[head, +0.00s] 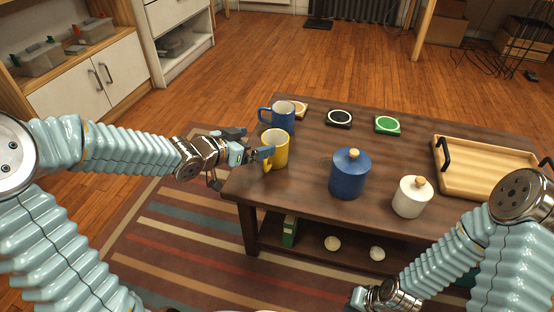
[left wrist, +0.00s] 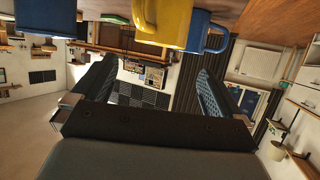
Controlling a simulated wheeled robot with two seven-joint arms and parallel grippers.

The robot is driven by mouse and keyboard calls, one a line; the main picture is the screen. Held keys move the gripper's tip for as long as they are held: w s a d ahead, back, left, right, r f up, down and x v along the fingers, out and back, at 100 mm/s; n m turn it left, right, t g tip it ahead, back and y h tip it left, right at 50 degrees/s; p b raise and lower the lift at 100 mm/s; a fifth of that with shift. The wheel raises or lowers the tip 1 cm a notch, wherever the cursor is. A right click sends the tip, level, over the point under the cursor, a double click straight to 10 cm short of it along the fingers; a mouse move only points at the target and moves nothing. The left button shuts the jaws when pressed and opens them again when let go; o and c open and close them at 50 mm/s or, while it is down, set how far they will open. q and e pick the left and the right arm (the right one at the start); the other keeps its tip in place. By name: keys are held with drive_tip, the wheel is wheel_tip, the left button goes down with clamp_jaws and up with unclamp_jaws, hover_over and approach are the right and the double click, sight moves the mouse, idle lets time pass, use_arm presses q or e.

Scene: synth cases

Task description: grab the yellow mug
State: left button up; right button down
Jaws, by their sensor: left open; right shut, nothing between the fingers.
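The yellow mug (head: 279,149) stands upright at the left end of the dark wooden table (head: 310,165). My left gripper (head: 247,144) is open and empty, just left of the mug. One finger overlaps the mug's left side in the head view; I cannot tell whether it touches. In the left wrist view, the yellow mug (left wrist: 168,18) is cut off at the top edge, beyond the open fingers (left wrist: 155,85) and not between them. My right gripper (head: 360,298) is shut and empty, low in front of the table.
A blue mug (head: 284,112) stands right behind the yellow one. A blue lidded jar (head: 349,178), a white lidded jar (head: 411,199) and a wooden tray (head: 480,165) are to the right. Coasters, one black (head: 339,118) and one green (head: 387,125), lie behind.

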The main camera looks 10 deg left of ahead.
sight(283, 137)
use_arm(q)
drive_tip(key=b+x, duration=0.1)
drive_tip(key=x, duration=0.1)
drive_tip(key=f+b+x, duration=0.1)
drive_tip(key=b+x, duration=0.1)
drive_tip(key=x, duration=0.1)
drive_tip(key=b+x, duration=0.2)
drive_tip(key=x, duration=0.1)
drive_tip(key=shift+s+f, duration=0.25)
drive_tip(key=shift+f, duration=0.05)
drive_tip(key=shift+w+d, duration=0.15)
drive_tip(key=shift+w, duration=0.35)
drive_tip(key=c, duration=1.1)
use_arm(e)
wheel_tip(283, 137, down, 6)
drive_tip(key=shift+a, duration=0.2)
use_arm(q)
drive_tip(key=shift+r, duration=0.15)
